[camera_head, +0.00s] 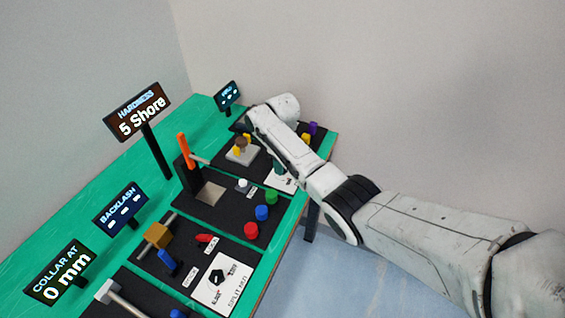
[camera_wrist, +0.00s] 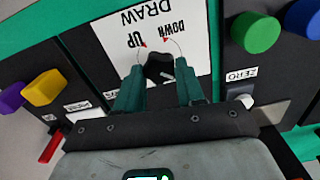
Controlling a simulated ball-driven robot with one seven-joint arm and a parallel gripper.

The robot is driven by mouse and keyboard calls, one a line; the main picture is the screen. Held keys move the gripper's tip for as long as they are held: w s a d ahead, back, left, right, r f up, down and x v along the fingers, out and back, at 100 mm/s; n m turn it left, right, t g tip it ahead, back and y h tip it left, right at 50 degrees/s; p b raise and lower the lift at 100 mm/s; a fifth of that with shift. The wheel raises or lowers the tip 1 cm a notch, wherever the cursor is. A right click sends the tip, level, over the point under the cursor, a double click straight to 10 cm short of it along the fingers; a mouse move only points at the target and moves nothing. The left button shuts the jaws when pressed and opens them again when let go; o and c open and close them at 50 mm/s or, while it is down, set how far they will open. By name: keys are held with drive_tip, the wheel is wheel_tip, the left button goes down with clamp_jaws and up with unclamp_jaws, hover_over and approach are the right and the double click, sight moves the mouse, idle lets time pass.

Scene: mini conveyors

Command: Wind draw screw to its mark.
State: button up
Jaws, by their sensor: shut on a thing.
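In the wrist view, a black knob (camera_wrist: 158,66) stands on a white card (camera_wrist: 125,22) printed DRAW, UP and DOWN, with curved arrows. The lettering appears upside down. My gripper (camera_wrist: 158,78) has its two teal fingers on either side of the knob and is shut on it. The fingertips hide part of the knob. In the head view, my gripper (camera_head: 278,165) reaches down at the far station, over the white card (camera_head: 283,183). The knob is hidden there. A small far display (camera_head: 228,95) is too blurred to read. I cannot make out a mark.
Green, blue, yellow and purple buttons flank the card: green (camera_wrist: 255,32), blue (camera_wrist: 305,18), yellow (camera_wrist: 45,88), purple (camera_wrist: 11,97). A red lever (camera_wrist: 50,146) is at left. Displays read HARDNESS 5 Shore (camera_head: 138,112) and COLLAR AT 0 mm (camera_head: 62,275). An orange upright (camera_head: 184,150) stands nearby.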

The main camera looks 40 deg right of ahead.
drive_tip(key=n, duration=0.4)
drive_tip(key=shift+n, duration=0.4)
drive_tip(key=n, duration=0.5)
drive_tip(key=shift+r, duration=0.1)
drive_tip(key=n, duration=0.5)
drive_tip(key=shift+n, duration=0.4)
drive_tip(key=n, duration=0.4)
drive_tip(key=shift+s+n, duration=0.1)
drive_tip(key=shift+n, duration=0.2)
drive_tip(key=o, duration=1)
drive_tip(key=shift+o, duration=0.2)
